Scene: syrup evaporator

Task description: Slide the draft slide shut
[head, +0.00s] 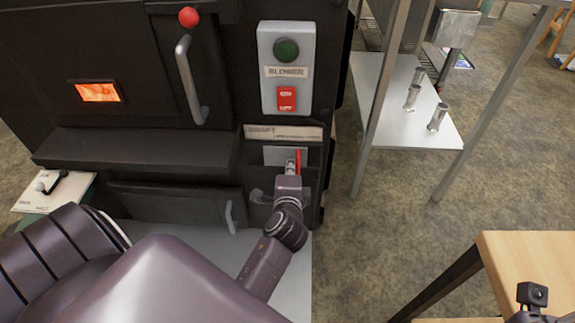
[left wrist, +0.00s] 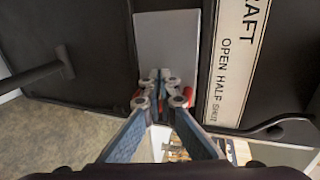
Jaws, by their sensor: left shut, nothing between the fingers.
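The draft slide shows as a pale metal plate (head: 272,156) under the DRAFT label (head: 284,132) on the black evaporator front, with a red grip (head: 298,158) beside my fingertips. In the left wrist view the plate (left wrist: 168,40) lies straight ahead, and the label (left wrist: 238,62) reads OPEN, HALF, SHUT. My left gripper (head: 294,166) is shut and empty, its tips (left wrist: 160,84) close in front of the plate. Bits of red show on both sides of the fingers, which hide the middle of the grip. Whether they touch it I cannot tell. My right gripper's fingers are out of view.
Above the label is a blower switch box (head: 288,68). A firebox door handle (head: 190,80) and a lower door handle (head: 230,216) stick out on the left. A metal shelf (head: 400,130) stands right, a wooden table (head: 530,262) at lower right. Open floor lies between.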

